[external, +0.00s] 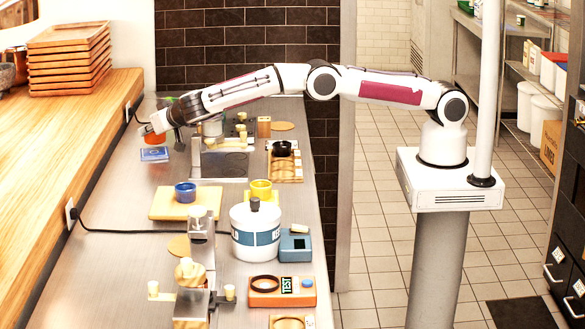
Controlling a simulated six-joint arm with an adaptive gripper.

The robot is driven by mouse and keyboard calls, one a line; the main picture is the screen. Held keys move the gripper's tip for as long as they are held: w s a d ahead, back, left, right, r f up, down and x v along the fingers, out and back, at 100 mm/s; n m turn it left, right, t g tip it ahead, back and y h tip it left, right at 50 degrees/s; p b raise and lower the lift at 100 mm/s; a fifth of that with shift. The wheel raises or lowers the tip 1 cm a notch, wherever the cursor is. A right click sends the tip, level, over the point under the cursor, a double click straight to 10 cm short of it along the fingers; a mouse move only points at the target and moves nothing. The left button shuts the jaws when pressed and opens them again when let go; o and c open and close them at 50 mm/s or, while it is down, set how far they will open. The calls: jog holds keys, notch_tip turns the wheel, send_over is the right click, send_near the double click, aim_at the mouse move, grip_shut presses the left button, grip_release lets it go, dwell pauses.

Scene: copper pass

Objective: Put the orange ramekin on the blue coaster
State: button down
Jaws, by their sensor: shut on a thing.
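The orange ramekin (154,139) is at the far left end of the steel counter. My gripper (156,129) is shut on it, and the fingers hide part of it. The blue coaster (154,155) lies on the counter and shows just below the ramekin in the picture. I cannot tell how high the ramekin is or whether it is directly over the coaster.
A blue ramekin (185,192) stands on a wooden board, with a yellow cup (261,190) to its right. A white tub (255,232) stands nearer the camera. A black cable (130,230) crosses the counter. Stacked wooden trays (70,60) stand on the left ledge.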

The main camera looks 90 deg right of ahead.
jog(key=shift+f, duration=0.95)
jog(key=shift+f, duration=0.15)
jog(key=c, duration=2.2)
grip_release()
jog(key=shift+s+a+r, duration=0.1)
jog(key=shift+a+r, duration=0.05)
jog(key=shift+r, duration=0.05)
jog(key=shift+v, duration=1.35)
jog(key=shift+r, duration=3.5)
